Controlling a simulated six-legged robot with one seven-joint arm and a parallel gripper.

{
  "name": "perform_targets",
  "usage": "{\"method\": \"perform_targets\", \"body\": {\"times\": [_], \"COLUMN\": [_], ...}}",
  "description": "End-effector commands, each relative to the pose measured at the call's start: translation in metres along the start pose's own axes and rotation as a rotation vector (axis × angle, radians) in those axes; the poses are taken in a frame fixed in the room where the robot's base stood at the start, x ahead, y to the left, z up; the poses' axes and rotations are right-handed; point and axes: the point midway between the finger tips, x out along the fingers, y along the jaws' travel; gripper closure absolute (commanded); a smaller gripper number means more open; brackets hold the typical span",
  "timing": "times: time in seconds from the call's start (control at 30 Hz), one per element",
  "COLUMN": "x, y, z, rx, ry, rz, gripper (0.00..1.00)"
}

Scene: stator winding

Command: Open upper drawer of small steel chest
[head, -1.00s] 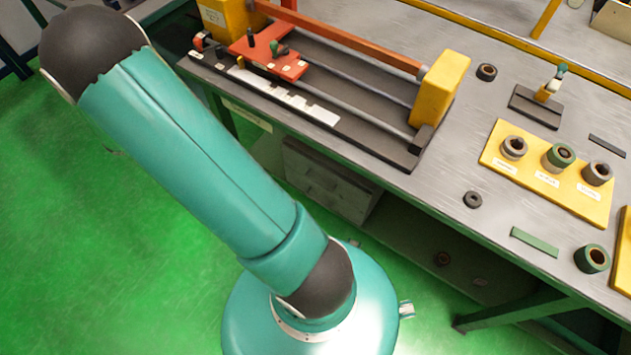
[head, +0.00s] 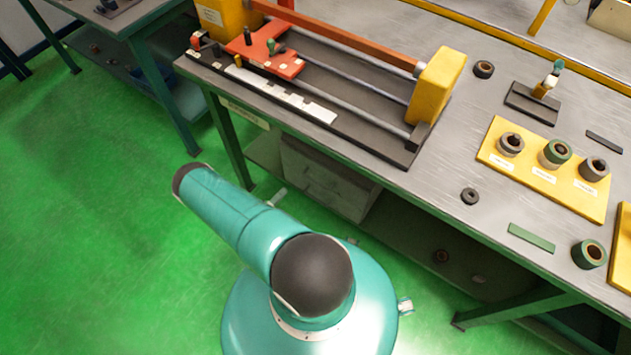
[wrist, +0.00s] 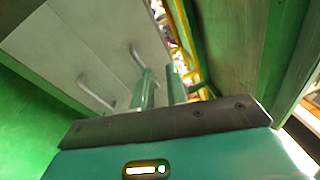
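The small steel chest (head: 325,180) is grey and stands under the workbench in the head view, partly behind my arm. In the wrist view its pale front (wrist: 85,50) fills the upper left, with two bar handles: one near my fingers (wrist: 137,56) and one farther left (wrist: 95,94). Both drawers look shut, as far as the frames show. My gripper (wrist: 161,80) shows two green fingers with a gap between them and nothing seen in it. The left finger's tip is close to the nearer handle; I cannot tell whether they touch. My gripper is hidden in the head view.
The workbench (head: 450,190) stands over the chest, with its green leg (head: 228,140) left of it. A lower shelf (head: 400,235) holds small round parts. Green floor (head: 90,230) is open at the left. A wooden surface (wrist: 225,45) lies close right of my fingers.

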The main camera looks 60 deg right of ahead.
Motion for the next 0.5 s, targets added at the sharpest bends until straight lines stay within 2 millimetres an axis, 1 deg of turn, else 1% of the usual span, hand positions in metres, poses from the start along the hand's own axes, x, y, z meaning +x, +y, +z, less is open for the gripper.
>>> {"method": "perform_targets", "body": {"times": [0.03,0.1,0.2,0.3,0.37,0.5], "x": [0.0,-0.001,-0.002,-0.002,0.0,0.014], "y": [0.014,0.027,0.039,0.045,0.046,0.046], "z": [-0.021,-0.04,-0.06,-0.07,-0.071,-0.069], "rx": [-0.054,-0.115,-0.174,-0.203,-0.209,-0.21], "ry": [-0.033,-0.074,-0.115,-0.137,-0.142,-0.144], "rz": [-0.007,-0.012,-0.019,-0.022,-0.022,-0.024], "gripper": [0.85,0.85,0.85,0.85,0.85,0.85]}}
